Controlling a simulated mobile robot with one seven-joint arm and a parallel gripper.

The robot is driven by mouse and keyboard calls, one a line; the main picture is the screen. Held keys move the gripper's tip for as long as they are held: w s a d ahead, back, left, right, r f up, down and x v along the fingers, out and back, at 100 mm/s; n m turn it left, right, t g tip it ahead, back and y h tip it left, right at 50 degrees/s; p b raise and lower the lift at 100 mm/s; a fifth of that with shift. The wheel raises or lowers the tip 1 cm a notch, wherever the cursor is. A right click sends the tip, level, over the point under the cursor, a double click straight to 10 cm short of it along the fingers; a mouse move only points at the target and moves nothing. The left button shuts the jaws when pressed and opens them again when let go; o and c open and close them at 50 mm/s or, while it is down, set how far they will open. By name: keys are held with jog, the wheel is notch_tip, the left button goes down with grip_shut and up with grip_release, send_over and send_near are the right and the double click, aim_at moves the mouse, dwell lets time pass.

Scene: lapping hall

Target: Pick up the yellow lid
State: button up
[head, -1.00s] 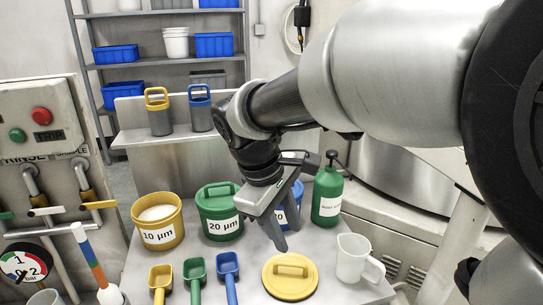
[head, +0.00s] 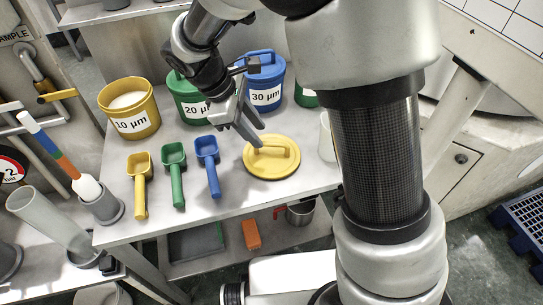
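The yellow lid (head: 270,169) is a round disc with a raised bar handle. It lies flat on the grey table, to the right of the blue scoop. My gripper (head: 257,136) is just above and behind the lid's upper left edge, pointing down towards the handle. Its two fingers look spread apart with nothing between them. The gap between fingertips and lid is hard to judge. The yellow tub (head: 130,110) marked 10 µm stands open at the left, with pale content inside.
A green tub (head: 189,101) and a blue tub (head: 263,84), both lidded, stand behind my gripper. Yellow, green (head: 176,176) and blue (head: 209,167) scoops lie left of the lid. A white jug (head: 326,138) is partly hidden by my arm at the right.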

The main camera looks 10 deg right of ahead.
aim_at(269, 143)
jog(key=shift+w+d+b+x, duration=0.15)
jog(key=shift+b+x, duration=0.25)
jog(key=shift+x, duration=1.1)
jog(key=shift+w+d+b+x, duration=0.15)
jog(key=shift+b+x, duration=0.25)
jog(key=shift+x, duration=1.1)
jog(key=shift+a+r, duration=0.1)
jog(key=shift+r, duration=0.05)
grip_shut()
